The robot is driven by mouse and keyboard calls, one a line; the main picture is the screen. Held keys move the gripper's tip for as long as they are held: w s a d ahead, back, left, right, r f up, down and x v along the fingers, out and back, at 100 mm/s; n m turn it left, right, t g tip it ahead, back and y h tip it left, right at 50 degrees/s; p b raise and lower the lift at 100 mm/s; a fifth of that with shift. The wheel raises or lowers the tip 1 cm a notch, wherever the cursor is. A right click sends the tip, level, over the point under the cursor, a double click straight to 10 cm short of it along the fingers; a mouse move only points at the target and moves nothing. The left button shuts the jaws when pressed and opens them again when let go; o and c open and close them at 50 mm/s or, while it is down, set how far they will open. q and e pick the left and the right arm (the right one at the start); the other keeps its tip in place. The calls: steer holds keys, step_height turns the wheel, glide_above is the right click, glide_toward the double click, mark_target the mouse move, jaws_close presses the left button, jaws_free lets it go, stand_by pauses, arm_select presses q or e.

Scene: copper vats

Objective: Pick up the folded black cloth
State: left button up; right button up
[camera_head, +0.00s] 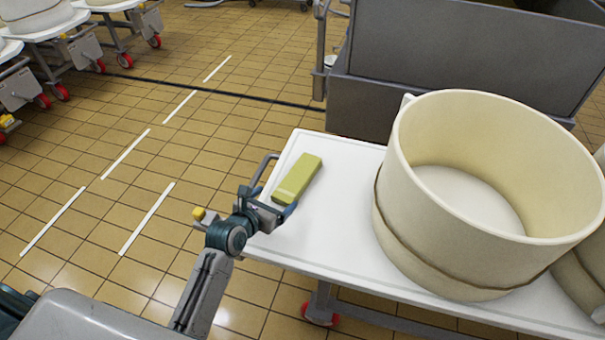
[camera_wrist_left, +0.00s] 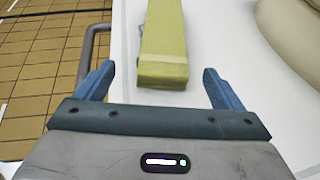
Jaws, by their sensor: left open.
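No black cloth shows in either view. A yellow-green oblong block, perhaps a folded cloth (camera_head: 298,179), lies flat on the left end of a white cart top (camera_head: 335,165). My left gripper (camera_head: 271,202) is at the near end of this block, open and empty. In the left wrist view, the near end of the block (camera_wrist_left: 163,72) sits between the two blue fingertips, with a gap on each side. Most of its length extends away beyond the fingers. My right gripper is not in view.
A large cream tub (camera_head: 480,190) stands on the cart to the right. A grey cart handle (camera_head: 262,168) curves beside the left end, close to my left gripper. A grey metal bin (camera_head: 450,60) stands behind. Tiled floor (camera_head: 130,200) lies open to the left.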

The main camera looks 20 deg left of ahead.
mark_target(286, 192)
arm_select(q)
steer(key=shift+x, duration=1.2)
steer(key=x, duration=0.2)
steer(key=b+x, duration=0.1)
steer(key=x, duration=0.1)
steer(key=b+x, duration=0.1)
steer(key=shift+w+d+f, duration=0.2)
steer(key=shift+w+d, duration=0.1)
steer(key=shift+d, duration=0.05)
steer(key=shift+w, duration=0.3)
steer(key=c, duration=1.2)
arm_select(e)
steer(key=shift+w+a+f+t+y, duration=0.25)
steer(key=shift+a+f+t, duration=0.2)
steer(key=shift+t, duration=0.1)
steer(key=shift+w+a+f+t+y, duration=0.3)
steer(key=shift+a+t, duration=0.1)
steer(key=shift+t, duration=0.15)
